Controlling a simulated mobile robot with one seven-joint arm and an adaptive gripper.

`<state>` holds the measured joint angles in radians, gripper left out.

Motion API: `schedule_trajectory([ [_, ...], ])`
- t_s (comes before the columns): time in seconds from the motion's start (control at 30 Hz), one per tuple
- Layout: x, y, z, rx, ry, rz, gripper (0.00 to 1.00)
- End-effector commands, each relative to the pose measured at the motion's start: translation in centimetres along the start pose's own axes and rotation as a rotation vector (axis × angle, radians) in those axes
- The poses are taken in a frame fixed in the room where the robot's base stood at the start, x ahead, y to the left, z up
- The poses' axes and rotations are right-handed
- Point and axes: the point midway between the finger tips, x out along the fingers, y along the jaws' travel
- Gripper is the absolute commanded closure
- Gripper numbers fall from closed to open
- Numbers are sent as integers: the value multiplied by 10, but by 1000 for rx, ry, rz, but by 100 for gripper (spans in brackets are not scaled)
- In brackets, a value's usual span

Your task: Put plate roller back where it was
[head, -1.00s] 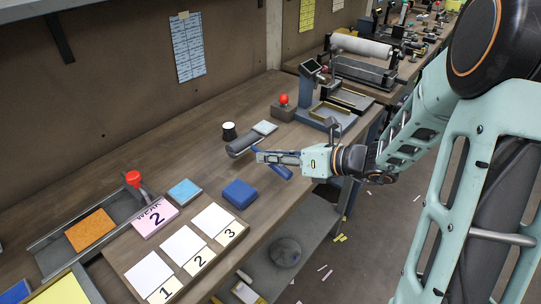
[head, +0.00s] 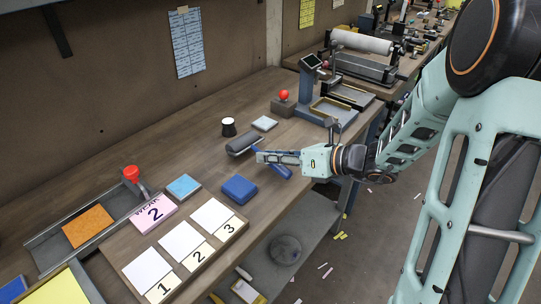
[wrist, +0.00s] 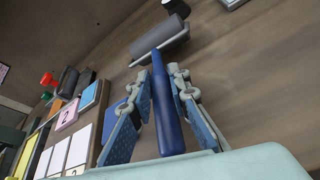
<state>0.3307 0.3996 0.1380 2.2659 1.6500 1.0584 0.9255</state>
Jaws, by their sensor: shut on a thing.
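The plate roller has a dark grey cylinder (head: 243,144) and a blue handle (head: 281,171). My gripper (head: 260,156) is shut on the handle, just behind the cylinder, over the right part of the bench. In the wrist view the blue handle (wrist: 164,110) runs between my two fingers, and the grey cylinder (wrist: 160,42) lies beyond the fingertips (wrist: 159,80). The cylinder is close to the bench top; I cannot tell whether it touches. No stand or marked spot for the roller is clear to me.
A numbered board (head: 166,263) is further left, and a red-knobbed box (head: 283,104) at the back right.

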Motion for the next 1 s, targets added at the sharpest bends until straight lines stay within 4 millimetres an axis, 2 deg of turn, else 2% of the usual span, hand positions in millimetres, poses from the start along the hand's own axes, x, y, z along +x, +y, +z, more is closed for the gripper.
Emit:
schedule_trajectory([
  [0.77, 6, -6, -14, 0, -1, 1, 100],
  [0.8, 6, -6, -13, -1, -1, 0, 79],
  [0.93, 5, -6, -13, 0, 0, 0, 65],
  [1.0, 5, -6, -13, 0, 0, 0, 63],
])
